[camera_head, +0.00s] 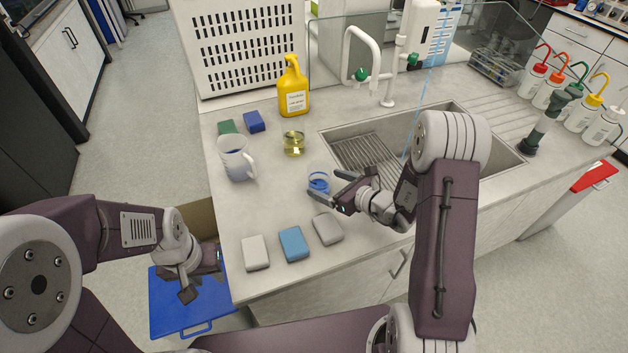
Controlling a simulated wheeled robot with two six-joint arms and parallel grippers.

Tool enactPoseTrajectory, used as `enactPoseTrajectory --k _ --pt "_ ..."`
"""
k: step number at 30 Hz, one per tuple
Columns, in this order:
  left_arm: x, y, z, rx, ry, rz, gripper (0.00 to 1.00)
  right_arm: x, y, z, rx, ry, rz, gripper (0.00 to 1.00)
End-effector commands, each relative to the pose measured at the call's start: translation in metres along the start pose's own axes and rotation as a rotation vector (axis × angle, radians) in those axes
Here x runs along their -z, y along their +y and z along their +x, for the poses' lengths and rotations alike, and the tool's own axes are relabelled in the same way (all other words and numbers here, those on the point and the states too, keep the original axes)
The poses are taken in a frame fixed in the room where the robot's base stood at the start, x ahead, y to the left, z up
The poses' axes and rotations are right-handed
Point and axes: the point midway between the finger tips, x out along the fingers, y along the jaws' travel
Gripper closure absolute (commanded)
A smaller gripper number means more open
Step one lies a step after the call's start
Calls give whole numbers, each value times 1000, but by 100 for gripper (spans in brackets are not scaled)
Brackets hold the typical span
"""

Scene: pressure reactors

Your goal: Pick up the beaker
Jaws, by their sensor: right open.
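A small glass beaker with blue liquid (319,180) stands upright on the counter. Another glass beaker with yellow liquid (293,144) stands farther back and slightly left. My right gripper (335,184) reaches in from the right with its fingers spread at the blue-liquid beaker. One finger is in front of the beaker and the other is to its right; I cannot tell whether either touches it. My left gripper (203,278) hangs off the counter's left side, above a blue lid, with its fingers apart and nothing visible between them.
White, blue (293,244) and grey (327,229) blocks lie in front. A sink (480,140) with a tap is at right. The blue lid (165,315) is below left.

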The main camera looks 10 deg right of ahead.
Motion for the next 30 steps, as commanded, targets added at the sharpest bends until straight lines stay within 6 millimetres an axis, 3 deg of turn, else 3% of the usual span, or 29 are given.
enactPoseTrajectory --k 3,10,17,25,30 --pt "0 0 -3 0 0 0 64 0 1 18 -4 2 0 15" --pt "0 0 -4 0 0 0 64 1 1 31 -4 2 -1 15" --pt "1 0 -9 0 0 0 64 3 2 70 -5 1 -3 15" --pt "1 0 -9 0 0 0 64 4 1 75 -3 1 -1 15" --pt "1 0 -9 0 0 0 64 4 1 75 -3 1 -2 62"
